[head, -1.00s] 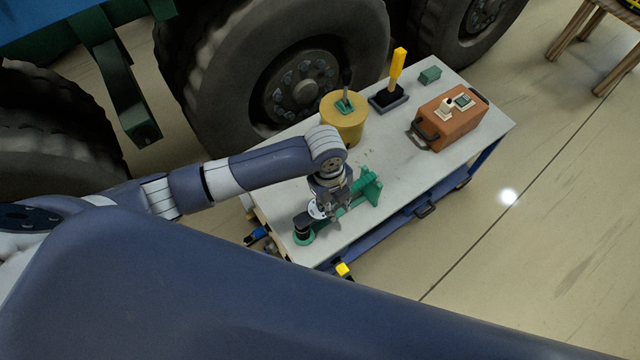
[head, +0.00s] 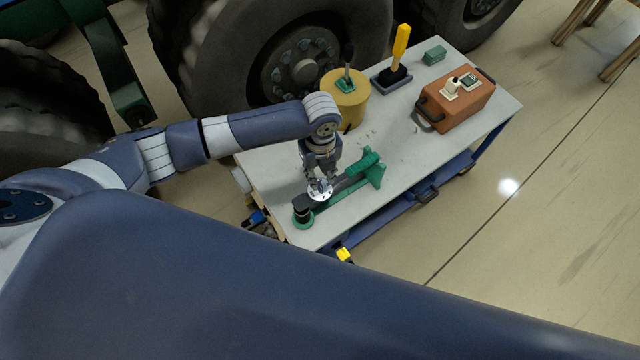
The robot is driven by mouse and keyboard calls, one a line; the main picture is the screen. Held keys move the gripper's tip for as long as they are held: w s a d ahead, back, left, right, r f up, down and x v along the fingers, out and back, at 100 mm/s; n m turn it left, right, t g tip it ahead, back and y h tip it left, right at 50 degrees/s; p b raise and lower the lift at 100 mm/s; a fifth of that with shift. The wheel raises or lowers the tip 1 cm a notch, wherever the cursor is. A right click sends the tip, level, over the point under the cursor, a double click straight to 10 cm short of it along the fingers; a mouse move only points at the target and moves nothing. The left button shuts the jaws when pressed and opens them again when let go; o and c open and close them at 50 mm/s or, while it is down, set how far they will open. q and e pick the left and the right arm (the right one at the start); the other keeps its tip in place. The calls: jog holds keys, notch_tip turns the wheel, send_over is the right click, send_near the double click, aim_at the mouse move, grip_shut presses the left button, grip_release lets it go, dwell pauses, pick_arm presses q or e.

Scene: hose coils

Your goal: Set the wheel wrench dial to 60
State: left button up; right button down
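A pale round dial (head: 320,191) with dark marks sits on the bar near the head. Its reading is too small to make out. My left gripper (head: 318,178) points down at the dial from just above, its fingers at or very near the dial's far edge. I cannot tell whether they touch it or how far they are apart. My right gripper is not in view.
The cart top (head: 400,155) also holds a yellow drum (head: 350,108), a yellow-handled tool (head: 401,48), a small green block (head: 434,55) and an orange case (head: 455,106). Large truck wheels (head: 265,75) stand close behind. The cart's middle is mostly clear.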

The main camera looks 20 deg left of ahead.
aim_at(320, 186)
pick_arm(q)
jog(key=shift+f+b, duration=2)
jog(key=shift+f, duration=0.05)
jog(key=shift+r, duration=0.15)
jog(key=shift+p, duration=0.3)
jog(key=shift+f, duration=0.25)
